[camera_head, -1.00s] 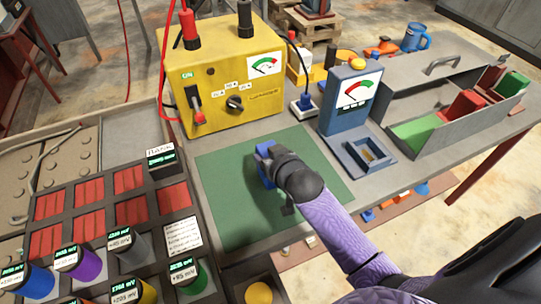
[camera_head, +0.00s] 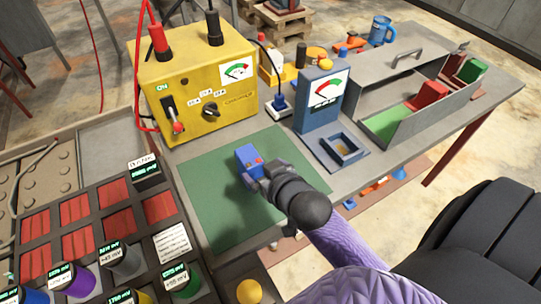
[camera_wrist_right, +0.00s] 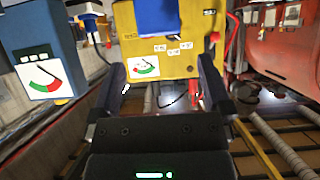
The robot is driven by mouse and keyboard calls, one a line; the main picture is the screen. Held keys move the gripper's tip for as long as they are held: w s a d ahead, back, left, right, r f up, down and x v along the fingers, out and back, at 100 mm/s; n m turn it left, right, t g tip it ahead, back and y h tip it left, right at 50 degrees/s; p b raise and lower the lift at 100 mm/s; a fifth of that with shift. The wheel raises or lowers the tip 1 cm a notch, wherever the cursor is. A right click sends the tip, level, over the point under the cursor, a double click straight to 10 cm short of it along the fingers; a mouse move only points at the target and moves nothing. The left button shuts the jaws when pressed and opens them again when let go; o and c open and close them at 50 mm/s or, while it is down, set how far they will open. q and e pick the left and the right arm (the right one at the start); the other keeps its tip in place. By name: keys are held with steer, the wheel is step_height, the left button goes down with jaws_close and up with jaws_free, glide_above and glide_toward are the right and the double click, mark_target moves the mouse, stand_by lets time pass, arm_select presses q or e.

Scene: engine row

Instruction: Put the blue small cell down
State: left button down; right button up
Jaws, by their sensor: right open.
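The blue small cell (camera_head: 246,160) stands on the green mat (camera_head: 215,205) in the head view, with small red marks on one side. My right gripper (camera_head: 257,172) is at the cell's near right side, its jaws open. The gripper hides part of the cell's lower right. In the right wrist view the two fingers (camera_wrist_right: 162,65) are spread apart, and the blue cell (camera_wrist_right: 158,15) shows at the top edge, beyond the fingertips. My left gripper is not in view.
A yellow tester (camera_head: 200,90) with cables stands behind the mat. A blue gauge (camera_head: 320,100) with a square socket (camera_head: 345,150) stands right of it. A grey tray (camera_head: 430,95) lies at the right. A rack (camera_head: 85,225) with red slots and several coloured cells is at the left.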

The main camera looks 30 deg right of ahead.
mark_target(251, 159)
steer(key=shift+s+d+f+t+p, duration=0.1)
steer(key=shift+d+f+t+p, duration=0.05)
steer(key=shift+f+t+p, duration=0.3)
steer(key=shift+s+d+f+t+p, duration=0.1)
steer(key=shift+f+t+p, duration=0.15)
steer(key=shift+t+p, duration=0.3)
steer(key=b+x, duration=0.2)
steer(key=x, duration=0.6)
steer(key=shift+w+a+b, duration=0.2)
steer(key=shift+w+b, duration=0.15)
steer(key=shift+w, duration=0.15)
steer(key=shift+r, duration=0.1)
steer(key=shift+c, duration=0.4)
steer(key=c, duration=0.7)
jaws_close()
